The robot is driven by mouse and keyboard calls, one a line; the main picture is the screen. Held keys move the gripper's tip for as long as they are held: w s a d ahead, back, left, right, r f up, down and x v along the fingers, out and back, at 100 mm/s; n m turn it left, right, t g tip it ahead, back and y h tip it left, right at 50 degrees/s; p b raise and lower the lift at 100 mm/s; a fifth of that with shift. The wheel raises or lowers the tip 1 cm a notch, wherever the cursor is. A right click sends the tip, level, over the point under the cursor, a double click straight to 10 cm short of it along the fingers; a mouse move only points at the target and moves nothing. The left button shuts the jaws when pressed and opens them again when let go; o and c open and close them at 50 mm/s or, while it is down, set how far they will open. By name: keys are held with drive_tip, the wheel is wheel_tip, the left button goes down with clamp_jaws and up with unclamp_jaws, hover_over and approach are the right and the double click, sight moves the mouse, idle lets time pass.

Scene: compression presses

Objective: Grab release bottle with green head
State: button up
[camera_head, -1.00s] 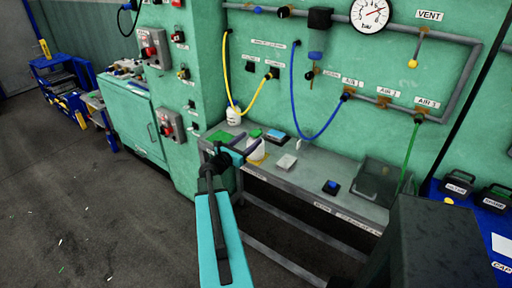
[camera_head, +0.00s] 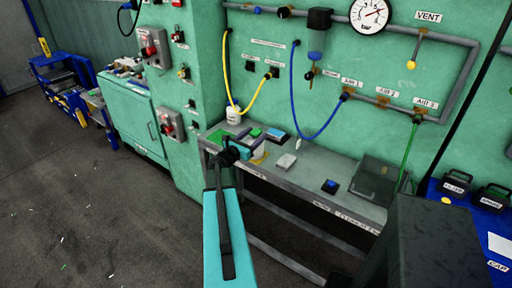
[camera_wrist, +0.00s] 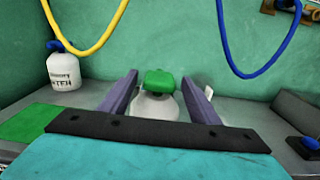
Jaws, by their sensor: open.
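The release bottle is a white bottle (camera_wrist: 157,106) with a green head (camera_wrist: 158,83). In the wrist view it stands upright between the two purple-grey fingers of my gripper (camera_wrist: 158,100), with visible gaps on both sides. The gripper is open and not touching the bottle's sides as far as I can see. The lower bottle is hidden behind my gripper's dark front edge. In the head view my gripper (camera_head: 245,147) is over the left part of the grey bench (camera_head: 325,178), and the bottle is mostly hidden behind it.
A white labelled bottle (camera_wrist: 63,70) stands at the back left, near a hanging yellow hose (camera_wrist: 95,40). A blue hose (camera_wrist: 258,65) hangs at the right. A green mat (camera_wrist: 27,122) lies at left. A small white block (camera_head: 286,161) lies on the bench to the right.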

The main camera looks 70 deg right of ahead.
sight(260, 130)
drive_tip(key=shift+p+x, duration=1.1)
drive_tip(key=shift+x, duration=1.15)
drive_tip(key=shift+w+f, duration=0.1)
